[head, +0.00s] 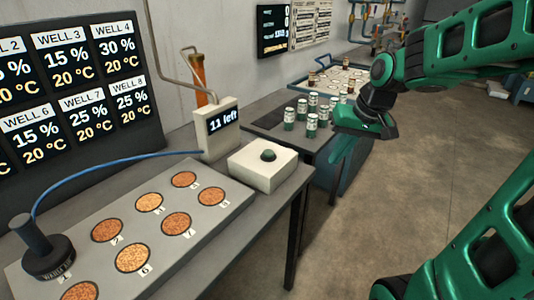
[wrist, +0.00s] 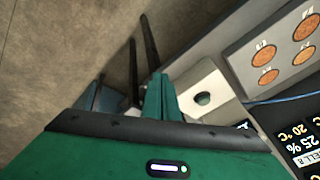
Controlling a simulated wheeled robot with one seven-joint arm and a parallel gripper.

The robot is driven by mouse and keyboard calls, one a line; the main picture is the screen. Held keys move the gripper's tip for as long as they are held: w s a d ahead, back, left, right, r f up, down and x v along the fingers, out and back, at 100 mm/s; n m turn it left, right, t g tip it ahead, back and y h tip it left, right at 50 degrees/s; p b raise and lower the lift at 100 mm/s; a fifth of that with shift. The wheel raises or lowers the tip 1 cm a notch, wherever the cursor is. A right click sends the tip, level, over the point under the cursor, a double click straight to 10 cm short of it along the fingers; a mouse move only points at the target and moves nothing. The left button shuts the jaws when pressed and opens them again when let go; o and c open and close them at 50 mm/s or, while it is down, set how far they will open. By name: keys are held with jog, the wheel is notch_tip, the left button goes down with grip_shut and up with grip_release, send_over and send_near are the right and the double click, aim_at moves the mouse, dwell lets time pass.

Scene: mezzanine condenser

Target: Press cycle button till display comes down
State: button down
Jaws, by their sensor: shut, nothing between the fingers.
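A dark green round button (head: 268,155) sits on top of a white box (head: 262,170) at the right end of the near bench.
A grey plate (head: 215,200) with several numbered, grain-filled wells lies on the bench, with a black handled tool (head: 48,255) at its left. A blue hose (head: 110,163) runs to the display unit. Several white-and-green cans (head: 311,122) stand on the farther table. A well readout board (head: 75,90) stands behind.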

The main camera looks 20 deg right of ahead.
jog(key=w+a+r+n+t+y, duration=0.1)
jog(key=w+a+r+t+y, duration=0.1)
jog(key=w+a, duration=0.5)
notch_tip(320, 180, up, 3)
jog(key=n+t+y, duration=0.1)
jog(key=n+y, duration=0.1)
jog(key=y, duration=0.1)
send_over(272, 153)
jog(key=shift+r, duration=0.15)
jog(key=shift+s+f, duration=0.1)
jog(key=shift+f, duration=4.35)
jog(key=shift+f, duration=0.9)
jog(key=shift+r, duration=1)
